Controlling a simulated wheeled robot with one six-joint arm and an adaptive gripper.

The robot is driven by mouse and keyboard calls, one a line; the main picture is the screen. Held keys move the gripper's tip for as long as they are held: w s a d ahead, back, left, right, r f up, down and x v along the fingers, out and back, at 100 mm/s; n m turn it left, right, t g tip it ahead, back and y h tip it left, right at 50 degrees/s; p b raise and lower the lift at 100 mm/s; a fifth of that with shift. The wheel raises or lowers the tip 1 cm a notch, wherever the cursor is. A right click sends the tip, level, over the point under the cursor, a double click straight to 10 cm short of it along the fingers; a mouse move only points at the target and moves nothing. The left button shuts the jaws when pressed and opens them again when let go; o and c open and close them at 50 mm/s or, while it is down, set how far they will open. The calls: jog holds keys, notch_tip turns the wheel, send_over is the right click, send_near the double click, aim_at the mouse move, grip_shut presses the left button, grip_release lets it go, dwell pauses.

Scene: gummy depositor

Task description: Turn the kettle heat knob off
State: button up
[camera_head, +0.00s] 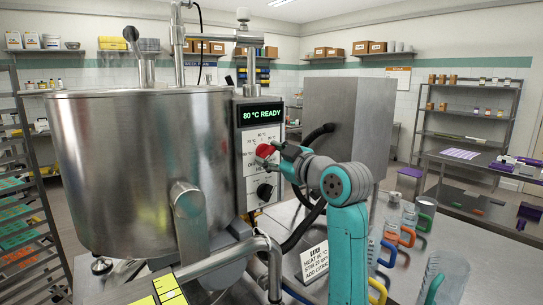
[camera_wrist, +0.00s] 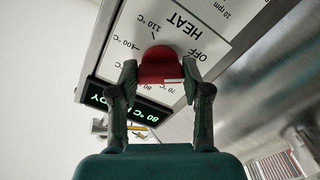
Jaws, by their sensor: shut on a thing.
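The red heat knob (camera_head: 264,150) is on the white control panel (camera_head: 250,142) beside the big steel kettle (camera_head: 140,160). In the wrist view my gripper (camera_wrist: 160,78) has its two fingers on either side of the red knob (camera_wrist: 157,62), closed on it. The dial around it reads HEAT, OFF and several temperatures. A pale line shows on the knob's lower edge, near the 70 °C mark, but I cannot tell its exact setting. The green display (camera_head: 262,113) reads 80 °C READY.
A black knob (camera_head: 264,191) sits below on the same panel. A batch card (camera_head: 316,262) and several clear jugs with coloured handles (camera_head: 408,236) stand on the steel table at right. A grey steel cabinet (camera_head: 346,125) rises behind my arm.

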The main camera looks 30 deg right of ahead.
jog(key=shift+n, duration=1)
jog(key=o, duration=1.2)
jog(key=shift+c, duration=0.2)
jog(key=shift+s, duration=0.1)
jog(key=s+d, duration=0.1)
jog(key=s, duration=1)
jog(key=shift+s, duration=0.35)
